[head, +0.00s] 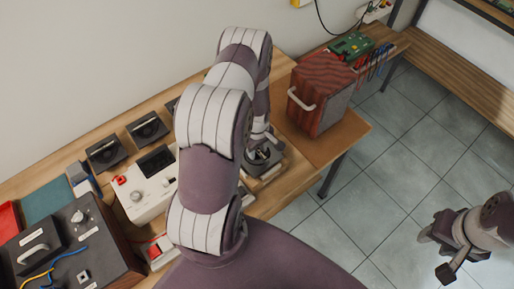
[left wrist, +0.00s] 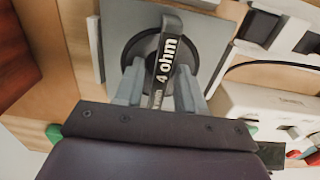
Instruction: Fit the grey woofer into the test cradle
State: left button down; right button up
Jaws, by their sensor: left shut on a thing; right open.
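The grey woofer, a grey square plate (left wrist: 205,62) with a dark round middle and a black handle marked "4 ohm" (left wrist: 170,55), is under my left gripper. My left gripper (left wrist: 160,92) is shut on that handle; in the head view the gripper (head: 264,146) is partly hidden by my arm. The woofer (head: 262,160) lies over a light wooden piece with pale strips, apparently the test cradle (head: 270,176). Whether it is fully seated I cannot tell. My right gripper (head: 437,255) is open and empty over the floor, far from the bench.
A red-brown wooden box (head: 318,98) with a pale handle stands right of the cradle. A white instrument (head: 143,190) with knobs is to its left, with dark square units (head: 105,153) behind. A dark control box (head: 65,245) sits at lower left. Tiled floor (head: 375,190) is free.

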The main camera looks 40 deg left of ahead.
pick_arm(q)
jog(key=shift+f+b, duration=0.35)
jog(key=shift+f, duration=0.15)
jog(key=shift+w, duration=0.1)
jog(key=c, duration=0.6)
grip_release()
jog(key=shift+r, duration=0.5)
notch_tip(320, 180, up, 12)
jog(key=shift+f+b, duration=0.1)
jog(key=shift+b, duration=0.9)
